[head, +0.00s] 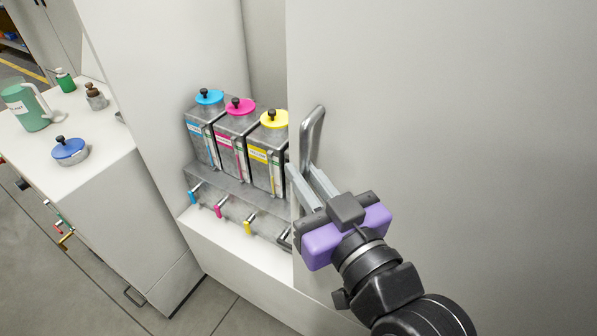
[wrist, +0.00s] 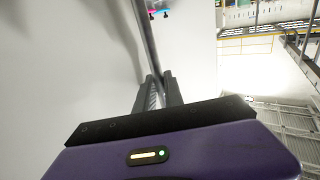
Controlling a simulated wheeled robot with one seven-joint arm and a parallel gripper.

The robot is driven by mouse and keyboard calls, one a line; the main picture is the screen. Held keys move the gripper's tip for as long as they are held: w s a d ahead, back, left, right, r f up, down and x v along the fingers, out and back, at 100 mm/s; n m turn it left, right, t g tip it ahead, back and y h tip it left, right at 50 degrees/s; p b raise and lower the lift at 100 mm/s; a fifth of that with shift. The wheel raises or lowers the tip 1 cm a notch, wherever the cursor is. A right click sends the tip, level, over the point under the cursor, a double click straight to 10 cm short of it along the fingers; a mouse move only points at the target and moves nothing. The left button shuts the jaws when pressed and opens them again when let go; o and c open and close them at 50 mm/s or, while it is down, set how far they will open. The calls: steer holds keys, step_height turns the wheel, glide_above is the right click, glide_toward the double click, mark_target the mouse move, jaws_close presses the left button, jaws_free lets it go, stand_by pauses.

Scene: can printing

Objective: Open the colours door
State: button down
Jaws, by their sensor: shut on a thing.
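The colours door (head: 440,130) is a large pale grey panel on the right in the head view. Its left edge stands beside an opening that shows three ink tanks. A metal bar handle (head: 313,138) is fixed near that edge. My gripper (head: 312,182) is shut on the lower part of the handle. In the wrist view the two fingers (wrist: 158,92) close around the handle bar (wrist: 146,45), which runs up between them. The cyan tank (head: 203,135), magenta tank (head: 238,135) and yellow tank (head: 270,150) show in the opening; the space right of them is hidden by the door.
A white counter (head: 100,165) on the left holds a green jug (head: 28,108), a blue-lidded pot (head: 70,150) and small bottles. Small coloured taps (head: 247,226) sit below the tanks. Grey floor (head: 60,290) is clear at the lower left.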

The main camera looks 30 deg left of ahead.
steer(key=c, duration=1.7)
jaws_free()
steer(key=shift+b+v, duration=0.85)
steer(key=shift+v, duration=3.05)
